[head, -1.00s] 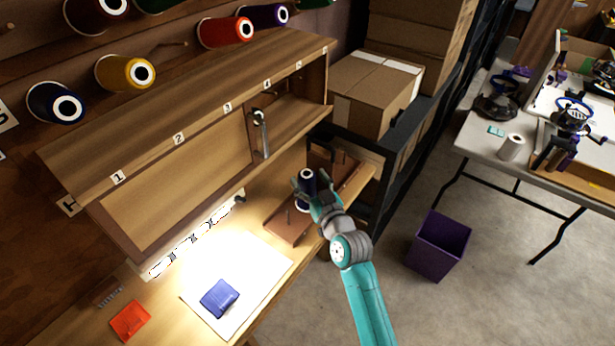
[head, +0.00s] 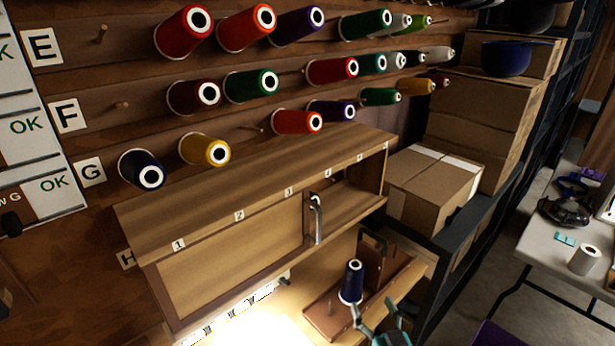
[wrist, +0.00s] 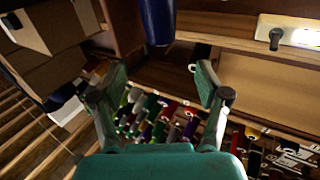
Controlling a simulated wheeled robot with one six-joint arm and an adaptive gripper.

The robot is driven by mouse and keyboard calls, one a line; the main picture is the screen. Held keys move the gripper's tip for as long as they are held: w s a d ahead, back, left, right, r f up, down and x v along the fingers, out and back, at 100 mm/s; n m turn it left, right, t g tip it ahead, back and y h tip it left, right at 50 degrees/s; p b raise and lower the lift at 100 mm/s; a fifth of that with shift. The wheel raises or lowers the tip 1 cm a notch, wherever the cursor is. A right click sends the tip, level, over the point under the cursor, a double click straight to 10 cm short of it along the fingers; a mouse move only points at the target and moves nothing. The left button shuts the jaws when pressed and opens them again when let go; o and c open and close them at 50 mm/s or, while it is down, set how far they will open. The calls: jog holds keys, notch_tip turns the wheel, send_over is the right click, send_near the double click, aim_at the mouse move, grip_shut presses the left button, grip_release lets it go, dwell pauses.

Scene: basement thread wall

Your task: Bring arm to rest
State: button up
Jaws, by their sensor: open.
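My gripper (head: 380,318) is at the bottom edge of the head view, its fingers apart and empty. A dark blue thread spool (head: 352,282) stands upright on a brown wooden holder (head: 322,322) just beyond the fingertips. In the wrist view the spool (wrist: 157,22) shows at the top, past the open fingers of my gripper (wrist: 162,78), with a visible gap. Most of my arm is out of the head view.
A wooden shelf unit (head: 230,235) with numbered slots stands left of the spool. Several spools hang on wall pegs above. A cardboard box (head: 435,185) sits on a dark shelf to the right. A grey table (head: 540,245) stands further right.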

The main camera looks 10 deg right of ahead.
jog(key=s+f+m+g+h, duration=0.1)
jog(key=s+f, duration=0.3)
jog(key=s, duration=0.7)
jog(key=s+f+g+h, duration=0.1)
jog(key=s+f, duration=0.3)
jog(key=s, duration=0.6)
jog(key=s+r, duration=0.2)
jog(key=s, duration=0.8)
jog(key=s+a+r+g, duration=0.1)
jog(key=s+r, duration=0.2)
jog(key=s, duration=0.7)
jog(key=shift+s+a+r, duration=0.15)
jog(key=shift+s+r, duration=0.15)
